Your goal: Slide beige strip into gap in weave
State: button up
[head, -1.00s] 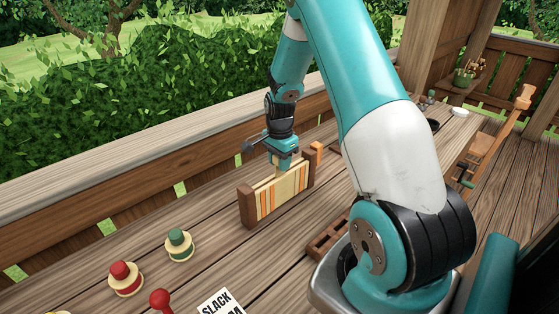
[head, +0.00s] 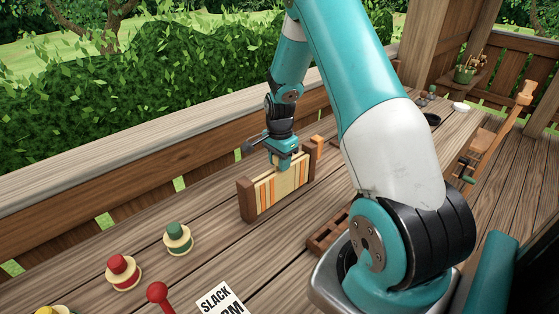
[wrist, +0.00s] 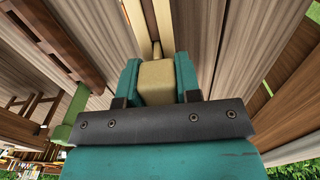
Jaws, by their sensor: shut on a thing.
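The weave is a small upright panel of beige and orange vertical strips (head: 265,194) between two dark brown end blocks, standing on the wooden table. My gripper (head: 284,163) is directly above its right half, pointing down. In the wrist view my gripper (wrist: 158,85) is shut on the beige strip (wrist: 156,82), with a teal finger on each side of its blocky top end. The strip's lower part is hard to tell from the panel, so how far it sits in the gap cannot be told.
A green-topped spool (head: 178,238), a red-topped spool (head: 123,272) and a red knob (head: 157,291) stand at the front left. A brown slotted tray (head: 328,235) lies right of the panel. An orange block (head: 317,141) is behind it.

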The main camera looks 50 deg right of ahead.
jog(key=shift+f, duration=0.3)
jog(key=o, duration=1)
jog(key=shift+r, duration=0.1)
notch_tip(320, 180, up, 17)
jog(key=b, duration=0.3)
jog(key=shift+r, duration=0.1)
